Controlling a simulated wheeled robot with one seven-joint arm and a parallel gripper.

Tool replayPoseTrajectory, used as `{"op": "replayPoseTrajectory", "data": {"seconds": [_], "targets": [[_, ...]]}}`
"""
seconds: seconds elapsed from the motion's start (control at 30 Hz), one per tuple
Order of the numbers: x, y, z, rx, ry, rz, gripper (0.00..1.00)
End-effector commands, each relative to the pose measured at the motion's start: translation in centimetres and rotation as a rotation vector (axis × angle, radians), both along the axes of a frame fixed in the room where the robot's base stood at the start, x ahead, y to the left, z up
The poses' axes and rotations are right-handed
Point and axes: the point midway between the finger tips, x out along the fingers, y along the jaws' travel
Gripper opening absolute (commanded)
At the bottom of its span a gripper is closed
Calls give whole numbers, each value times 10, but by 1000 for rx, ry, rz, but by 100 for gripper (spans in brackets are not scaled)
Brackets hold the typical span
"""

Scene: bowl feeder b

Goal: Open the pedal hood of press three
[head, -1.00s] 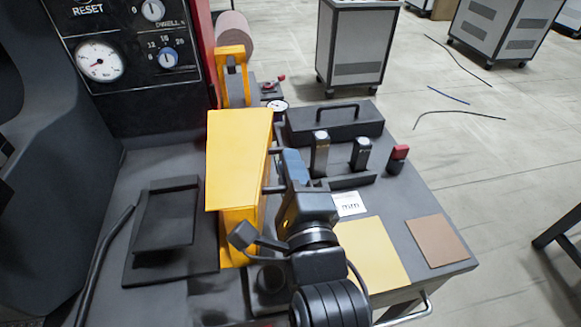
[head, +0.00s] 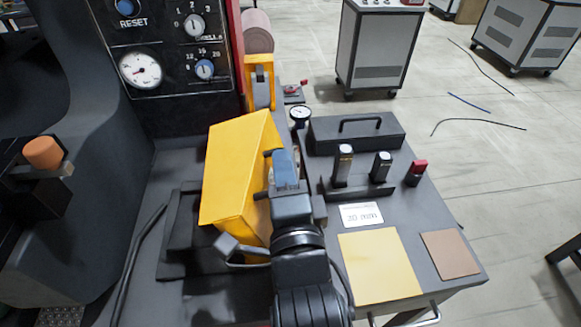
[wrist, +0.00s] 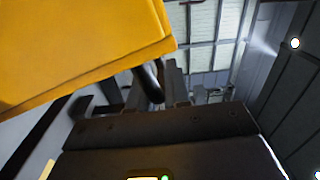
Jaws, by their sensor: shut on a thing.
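The yellow pedal hood (head: 228,168) stands tilted to the left on the press bed in the head view, partly over a black plate (head: 183,225). It also fills the upper left of the wrist view (wrist: 80,45). My gripper (head: 284,168) is at the hood's right side, and its fingers show dark in the wrist view (wrist: 165,85). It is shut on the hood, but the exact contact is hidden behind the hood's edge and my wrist. What lies under the hood is hidden.
A black toolbox (head: 355,132), upright gauge blocks (head: 343,165) and a red-topped piece (head: 416,172) stand to the right. A yellow sheet (head: 379,265) and a brown sheet (head: 449,254) lie near the front. The press panel (head: 165,55) rises behind at the left.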

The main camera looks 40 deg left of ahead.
Motion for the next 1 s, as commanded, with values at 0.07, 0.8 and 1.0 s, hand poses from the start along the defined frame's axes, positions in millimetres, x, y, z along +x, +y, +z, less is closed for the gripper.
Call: {"op": "replayPoseTrajectory", "data": {"seconds": [0.07,0.8,1.0], "targets": [[0,0,1,3,-1,-1,0],[-10,-14,-2,3,4,-2,38],[-31,-39,-4,3,3,-2,38]]}}
